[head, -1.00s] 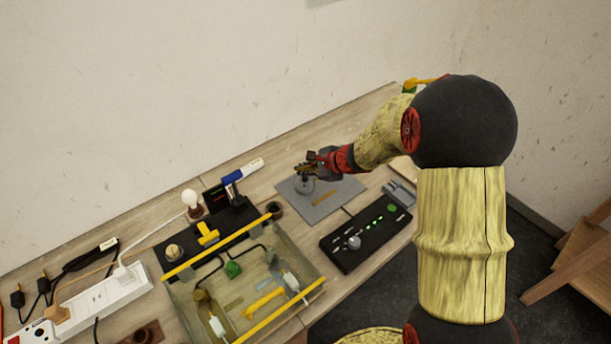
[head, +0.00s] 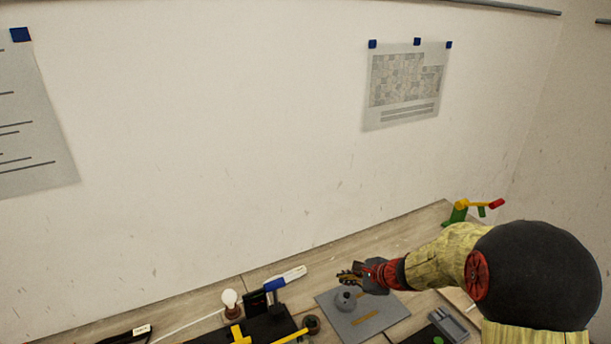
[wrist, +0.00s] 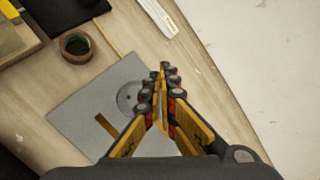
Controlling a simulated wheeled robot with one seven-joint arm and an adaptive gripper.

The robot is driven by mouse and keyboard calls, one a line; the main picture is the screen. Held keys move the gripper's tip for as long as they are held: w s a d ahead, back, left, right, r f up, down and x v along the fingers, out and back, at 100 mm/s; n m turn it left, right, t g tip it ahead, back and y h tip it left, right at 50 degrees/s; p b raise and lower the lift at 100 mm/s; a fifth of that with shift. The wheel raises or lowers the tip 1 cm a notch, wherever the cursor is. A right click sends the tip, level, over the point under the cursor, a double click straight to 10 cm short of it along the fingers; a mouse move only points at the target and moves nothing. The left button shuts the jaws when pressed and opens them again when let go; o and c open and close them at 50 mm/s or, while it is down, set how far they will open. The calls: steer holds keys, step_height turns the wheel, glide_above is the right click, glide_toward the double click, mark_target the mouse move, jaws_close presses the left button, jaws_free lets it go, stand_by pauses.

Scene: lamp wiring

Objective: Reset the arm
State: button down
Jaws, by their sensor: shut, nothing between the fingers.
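My gripper (head: 350,277) is above the grey mat (head: 391,314) at the back of the bench in the head view. In the wrist view my gripper (wrist: 163,75) has its fingertips together with nothing between them. A round grey piece (head: 346,299) sits on the mat just below the gripper in the head view. It also shows in the wrist view (wrist: 127,97), partly covered by the fingers. A yellow-brown strip (head: 365,317) lies on the mat. My arm reaches in from the right.
A green, yellow and red stand (head: 461,209) is at the back right. The wall rises behind the bench.

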steer(key=s+a+r+n+g, duration=0.25)
steer(key=s+n, duration=0.35)
steer(key=s, duration=0.3)
steer(key=s+a+r+n+g, duration=0.1)
steer(key=s+n+g, duration=0.3)
steer(key=s, duration=0.6)
steer(key=s+d+r+n+t+h, duration=0.2)
steer(key=s+r+n, duration=0.3)
steer(key=s+r, duration=0.2)
steer(key=s+d+r+n+t+h, duration=0.2)
steer(key=s+r+n+h, duration=0.1)
steer(key=s+r, duration=0.5)
steer(key=shift+s+d+r+n, duration=0.25)
steer(key=shift+s+d+n, duration=0.1)
steer(key=shift+s+n, duration=0.55)
